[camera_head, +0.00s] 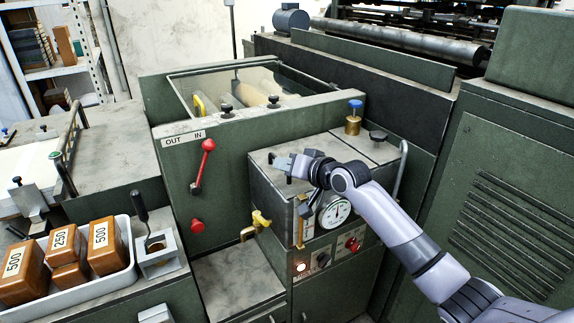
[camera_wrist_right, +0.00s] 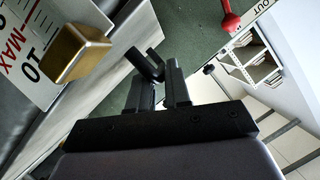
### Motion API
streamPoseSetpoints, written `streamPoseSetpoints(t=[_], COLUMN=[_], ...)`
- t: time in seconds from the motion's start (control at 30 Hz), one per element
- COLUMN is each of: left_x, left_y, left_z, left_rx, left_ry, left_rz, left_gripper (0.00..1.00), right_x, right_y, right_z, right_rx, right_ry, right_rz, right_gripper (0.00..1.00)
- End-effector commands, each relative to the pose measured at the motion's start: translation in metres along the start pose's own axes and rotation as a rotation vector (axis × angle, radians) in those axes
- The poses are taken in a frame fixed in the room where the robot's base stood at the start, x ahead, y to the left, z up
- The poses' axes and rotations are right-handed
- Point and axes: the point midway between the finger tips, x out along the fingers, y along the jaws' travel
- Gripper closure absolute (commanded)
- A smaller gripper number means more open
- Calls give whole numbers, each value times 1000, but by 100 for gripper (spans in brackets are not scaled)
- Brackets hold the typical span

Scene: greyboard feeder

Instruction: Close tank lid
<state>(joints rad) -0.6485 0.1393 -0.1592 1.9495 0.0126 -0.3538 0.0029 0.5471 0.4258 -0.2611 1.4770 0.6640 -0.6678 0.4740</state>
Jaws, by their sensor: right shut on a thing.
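The tank is a grey-green box (camera_head: 272,200) with a dial gauge on its front. Its lid (camera_head: 325,145) appears to lie flat on top. A dark knob (camera_head: 272,157) shows at the lid's left end. My right gripper (camera_head: 283,163) reaches across the lid from the right and is shut at this knob. In the right wrist view my right gripper (camera_wrist_right: 162,88) has its fingers close together around a small black part (camera_wrist_right: 146,66), apparently the knob. The fingers hide most of it. My left gripper is not in view.
A brass fitting with a blue cap (camera_head: 353,118) and another black knob (camera_head: 378,135) stand on the box's rear. A red-ball lever (camera_head: 203,165) stands left. A brass block (camera_wrist_right: 78,52) sits beside the level scale. A white tray (camera_head: 100,288) holds brown numbered blocks.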

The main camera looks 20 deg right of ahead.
Motion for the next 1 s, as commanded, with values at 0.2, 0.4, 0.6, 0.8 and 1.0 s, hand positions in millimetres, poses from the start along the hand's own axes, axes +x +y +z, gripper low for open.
streamPoseSetpoints(t=[0.2, 0.4, 0.6, 0.8, 1.0], left_x=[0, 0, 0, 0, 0], left_y=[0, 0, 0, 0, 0], left_z=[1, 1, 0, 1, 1], left_rx=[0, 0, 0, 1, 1], left_ry=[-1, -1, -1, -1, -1], left_rz=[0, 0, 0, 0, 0], left_gripper=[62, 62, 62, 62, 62], right_x=[2, 0, -15, -41, -62], right_y=[2, 3, 2, 1, 0], right_z=[8, 6, 6, 6, 6], right_rx=[3, 2, 0, 0, 2], right_ry=[-17, -13, -13, -12, -12], right_rz=[5, 6, 5, 2, 1], right_gripper=[62, 62, 62, 62, 62])
